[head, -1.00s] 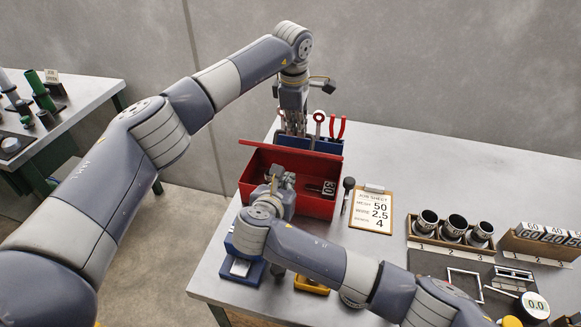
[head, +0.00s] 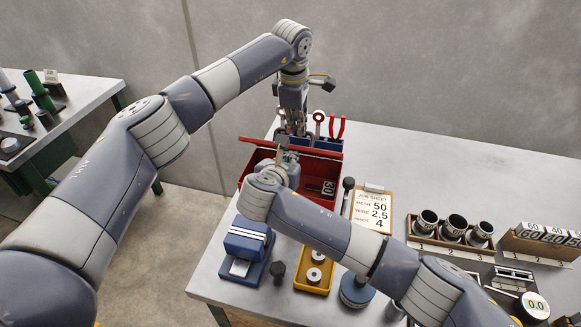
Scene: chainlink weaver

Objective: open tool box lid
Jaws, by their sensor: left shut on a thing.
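The red tool box (head: 318,199) stands at the back left of the bench. Its lid (head: 322,155) is raised and shows as a thin red strip along the back, nearly edge-on. The dark inside of the box is visible, with a small marked piece in it. My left gripper (head: 294,133) points down at the lid's back edge and is shut on the lid; its fingertips are partly hidden. My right gripper (head: 287,156) is over the box, close to the lid strip; its wrist and forearm cover the box's front left, and its fingers are too small to read.
A blue rack with red pliers (head: 337,128) stands right behind the box. In front are a blue vise-like block (head: 249,239) and a yellow tray (head: 315,275). A job sheet board (head: 371,208) and a cup rack (head: 449,239) stand to the right. The bench's back right is clear.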

